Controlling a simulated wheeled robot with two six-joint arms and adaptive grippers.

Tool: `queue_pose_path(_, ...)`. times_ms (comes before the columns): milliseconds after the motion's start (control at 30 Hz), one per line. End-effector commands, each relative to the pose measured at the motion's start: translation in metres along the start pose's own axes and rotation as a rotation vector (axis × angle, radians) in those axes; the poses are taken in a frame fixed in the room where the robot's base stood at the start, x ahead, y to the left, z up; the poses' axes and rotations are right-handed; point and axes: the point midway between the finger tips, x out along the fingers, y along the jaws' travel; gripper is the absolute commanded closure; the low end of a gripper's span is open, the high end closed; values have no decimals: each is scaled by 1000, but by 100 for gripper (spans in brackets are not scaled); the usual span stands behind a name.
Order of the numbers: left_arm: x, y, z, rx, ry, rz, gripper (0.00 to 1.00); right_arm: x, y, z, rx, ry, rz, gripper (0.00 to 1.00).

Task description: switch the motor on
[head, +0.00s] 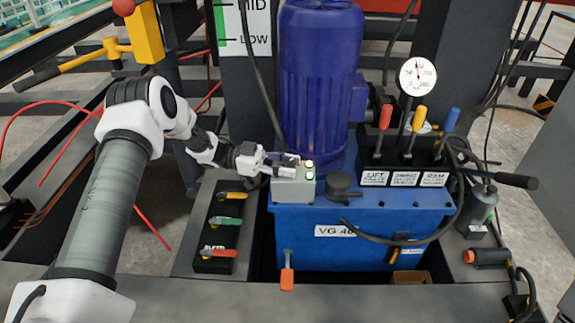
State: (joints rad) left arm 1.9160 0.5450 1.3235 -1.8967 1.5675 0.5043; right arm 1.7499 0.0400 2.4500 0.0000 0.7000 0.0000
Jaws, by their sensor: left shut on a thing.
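The motor (320,85) is a large blue ribbed cylinder standing upright on the blue power unit tank (285,235). A small grey switch box (295,190) sits at the tank's upper left corner, in front of the motor. Two small lights or buttons (310,169) glow at the right of its top, with green around them. My left gripper (285,165) comes in from the left, low over the box top. Its fingers are shut on part of the switch box; they hide the gripped part. My right gripper is out of view.
Red, orange and blue levers (416,120) stand on a black valve block at the right, below a round gauge (417,77). A panel of yellow, green and red valve handles (222,222) lies left of the tank. Black hoses and a horizontal lever (515,180) extend right.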

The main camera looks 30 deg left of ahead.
Motion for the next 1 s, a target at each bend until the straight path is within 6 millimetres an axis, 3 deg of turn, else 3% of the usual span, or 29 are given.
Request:
queue_pose_path(367,1,1,1,0,-1,7,98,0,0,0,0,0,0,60)
queue_pose_path(400,1,1,1,0,-1,7,50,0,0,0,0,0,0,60)
queue_pose_path(433,1,1,1,0,-1,7,39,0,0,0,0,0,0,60)
queue_pose_path(767,-2,0,0,0,0,4,39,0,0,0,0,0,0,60)
queue_pose_path(867,-12,0,0,1,1,3,39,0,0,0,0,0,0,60)
queue_pose_path(1000,-43,-1,0,2,1,0,39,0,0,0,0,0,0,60)
